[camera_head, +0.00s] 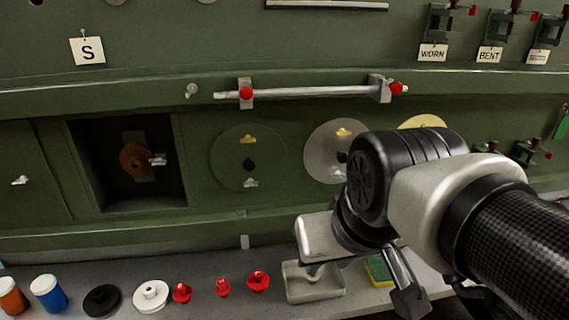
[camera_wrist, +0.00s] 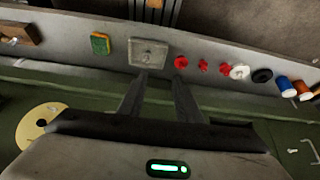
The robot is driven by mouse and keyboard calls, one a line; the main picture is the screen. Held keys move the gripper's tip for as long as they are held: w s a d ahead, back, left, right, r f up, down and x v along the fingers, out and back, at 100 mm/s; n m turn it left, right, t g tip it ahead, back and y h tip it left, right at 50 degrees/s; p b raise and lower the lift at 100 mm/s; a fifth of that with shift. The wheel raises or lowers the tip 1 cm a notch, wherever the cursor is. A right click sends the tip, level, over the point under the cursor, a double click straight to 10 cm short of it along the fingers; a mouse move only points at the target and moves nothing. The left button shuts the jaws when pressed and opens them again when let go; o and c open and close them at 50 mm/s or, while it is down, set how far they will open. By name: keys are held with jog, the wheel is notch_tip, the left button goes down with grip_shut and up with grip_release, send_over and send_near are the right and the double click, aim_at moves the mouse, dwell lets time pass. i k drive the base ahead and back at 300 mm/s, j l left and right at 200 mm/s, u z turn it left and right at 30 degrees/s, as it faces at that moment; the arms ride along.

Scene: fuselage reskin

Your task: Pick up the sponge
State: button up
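The sponge (camera_head: 378,270) is a small yellow and green block on the grey shelf, right of a grey tray in the head view. It also shows in the wrist view (camera_wrist: 101,44), toward the upper left. My gripper (camera_wrist: 164,72) has its two fingers apart with nothing between them. In the wrist view the fingers point toward the shelf by the grey tray, and the sponge lies off to their left. In the head view my gripper hangs in front of the shelf, and one finger shows beside the sponge, apart from it as far as I can tell.
The grey tray (camera_head: 314,283) stands beside the sponge. Several red knobs (camera_head: 223,287), a white disc (camera_head: 151,296), a black disc (camera_head: 102,300) and blue (camera_head: 48,292) and orange (camera_head: 12,297) jars line the shelf. The green panel wall (camera_head: 60,235) rises behind.

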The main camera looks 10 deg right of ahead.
aim_at(378, 273)
jog(key=l, duration=1.8)
